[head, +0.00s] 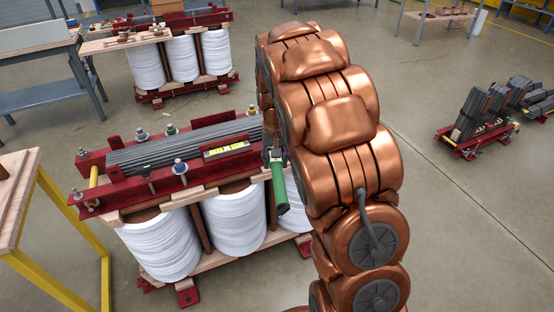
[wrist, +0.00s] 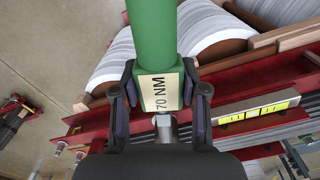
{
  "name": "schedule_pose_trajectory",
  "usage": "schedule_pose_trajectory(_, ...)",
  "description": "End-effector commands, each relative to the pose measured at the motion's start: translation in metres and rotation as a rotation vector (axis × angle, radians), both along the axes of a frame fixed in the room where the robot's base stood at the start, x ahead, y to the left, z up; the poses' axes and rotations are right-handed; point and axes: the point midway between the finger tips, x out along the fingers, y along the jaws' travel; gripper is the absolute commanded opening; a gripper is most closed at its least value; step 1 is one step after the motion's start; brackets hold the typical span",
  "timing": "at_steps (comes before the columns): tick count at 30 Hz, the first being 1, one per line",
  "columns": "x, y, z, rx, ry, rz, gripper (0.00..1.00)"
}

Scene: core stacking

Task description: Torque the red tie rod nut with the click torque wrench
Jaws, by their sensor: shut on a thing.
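The click torque wrench has a green handle (head: 279,187) that hangs down beside the near face of the transformer core in the head view. In the wrist view the green wrench (wrist: 152,30) runs up from between my fingers, with a pale label reading "70 NM". My gripper (wrist: 160,92) is shut on the wrench near this label, with a dark finger on each side. In the head view my gripper (head: 271,158) is partly hidden by my copper arm. I cannot make out the red tie rod nut; my arm covers the core's right end.
The core has a red clamp (head: 100,205) and several tie rod nuts, including a blue one (head: 180,167) and a green one (head: 170,129). A yellow spirit level (head: 227,150) lies on top. White coils (head: 233,222) stand below. A wooden-topped table (head: 15,190) is at left.

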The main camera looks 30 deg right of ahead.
Motion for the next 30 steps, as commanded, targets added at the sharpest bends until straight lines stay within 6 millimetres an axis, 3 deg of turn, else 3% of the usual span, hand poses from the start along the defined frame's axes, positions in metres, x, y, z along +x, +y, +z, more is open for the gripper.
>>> schedule_pose_trajectory(30, 0.014, 0.024, 0.001, 0.002, -0.003, -0.176, 0.0)
